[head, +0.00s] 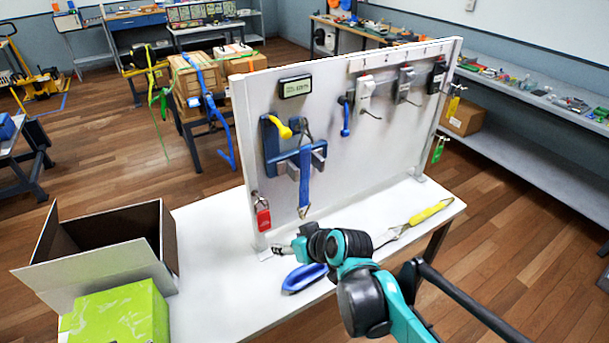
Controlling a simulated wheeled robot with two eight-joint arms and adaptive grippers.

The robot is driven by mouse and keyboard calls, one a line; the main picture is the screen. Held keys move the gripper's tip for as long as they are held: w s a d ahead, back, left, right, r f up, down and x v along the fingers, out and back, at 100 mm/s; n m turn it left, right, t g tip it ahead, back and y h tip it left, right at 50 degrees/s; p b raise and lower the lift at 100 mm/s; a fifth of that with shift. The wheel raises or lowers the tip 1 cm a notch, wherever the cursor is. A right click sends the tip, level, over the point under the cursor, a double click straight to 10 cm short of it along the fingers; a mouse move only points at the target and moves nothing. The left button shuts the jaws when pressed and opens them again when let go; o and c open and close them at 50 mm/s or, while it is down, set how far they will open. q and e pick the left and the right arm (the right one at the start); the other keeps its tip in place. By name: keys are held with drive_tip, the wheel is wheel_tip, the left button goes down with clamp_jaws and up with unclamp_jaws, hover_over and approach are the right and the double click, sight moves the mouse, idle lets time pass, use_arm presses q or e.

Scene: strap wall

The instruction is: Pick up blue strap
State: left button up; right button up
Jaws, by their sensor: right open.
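A blue strap (305,180) hangs down the front of the upright white board from a grey and blue bracket, with a metal hook at its lower end. A blue looped item (304,278) lies on the white table at its front; I cannot tell if it is also a strap. My right gripper (281,250) is open and empty, pointing left above the table, below the hanging strap and just behind the blue looped item. It touches neither, as far as I can see. My left gripper is not in view.
A yellow strap (430,212) lies on the table (215,230) at right. A red padlock (262,214) hangs at the board's (340,130) left edge. An open cardboard box (100,272) and a green box (118,312) stand at left. The table between them and the board is clear.

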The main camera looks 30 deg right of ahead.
drive_tip(key=w+d+r+t+p, duration=0.1)
drive_tip(key=w+d+r+t, duration=0.15)
drive_tip(key=w+d, duration=0.4)
drive_tip(key=t+p, duration=0.1)
drive_tip(key=t, duration=0.1)
approach(306, 181)
drive_tip(key=x, duration=0.3)
drive_tip(key=shift+h, duration=0.3)
drive_tip(key=b+x, duration=0.1)
drive_tip(key=x, duration=0.7)
drive_tip(key=shift+a+b, duration=0.15)
drive_tip(key=shift+b, duration=0.25)
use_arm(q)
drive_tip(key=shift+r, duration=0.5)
use_arm(e)
drive_tip(key=shift+s, duration=0.1)
clamp_jaws()
